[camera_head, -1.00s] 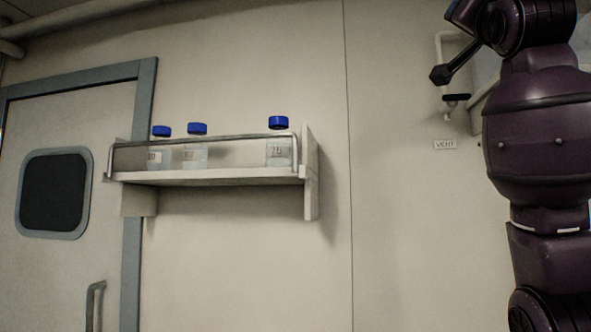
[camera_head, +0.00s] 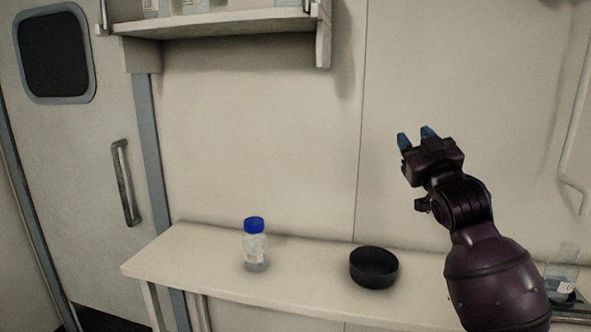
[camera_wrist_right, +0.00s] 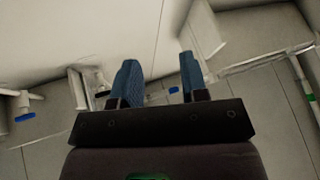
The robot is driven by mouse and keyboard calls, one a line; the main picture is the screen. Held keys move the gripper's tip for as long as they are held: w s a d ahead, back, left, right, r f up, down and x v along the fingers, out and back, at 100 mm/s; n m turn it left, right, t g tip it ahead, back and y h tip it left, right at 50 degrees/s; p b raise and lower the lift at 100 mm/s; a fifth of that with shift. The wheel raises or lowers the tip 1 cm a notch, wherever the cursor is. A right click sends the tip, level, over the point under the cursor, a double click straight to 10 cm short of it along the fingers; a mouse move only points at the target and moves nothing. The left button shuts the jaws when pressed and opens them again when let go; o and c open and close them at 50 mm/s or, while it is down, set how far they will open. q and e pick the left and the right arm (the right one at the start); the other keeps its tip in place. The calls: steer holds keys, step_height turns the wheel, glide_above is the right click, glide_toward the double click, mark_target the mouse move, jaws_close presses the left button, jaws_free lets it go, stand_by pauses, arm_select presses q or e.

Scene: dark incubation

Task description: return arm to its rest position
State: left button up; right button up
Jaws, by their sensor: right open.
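My right gripper (camera_head: 416,135) is raised in front of the wall, above the bench, with its blue fingertips apart and nothing between them. In the right wrist view its two blue fingers (camera_wrist_right: 162,82) are also spread and empty. My right arm comes in from the lower right of the head view. My left gripper is not in view.
A blue-capped bottle (camera_head: 255,245) stands upright on the bench (camera_head: 205,260), left of a black round dish (camera_head: 373,267). A clear container (camera_head: 563,272) is at the far right. A shelf (camera_head: 220,24) with bottles is above; a grey door (camera_head: 85,150) is left.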

steer(key=s+d+f+m+g+h, duration=0.1)
steer(key=s+f+g, duration=0.35)
steer(key=f, duration=1.25)
steer(key=s+d+f+g, duration=0.1)
steer(key=s+f, duration=0.6)
steer(key=f, duration=1)
steer(key=s+d+f+m+g+h, duration=0.2)
steer(key=s+f+g, duration=0.4)
steer(key=s+f, duration=1.6)
steer(key=s+m, duration=0.1)
steer(key=s, duration=0.2)
steer(key=shift+d+f, duration=0.1)
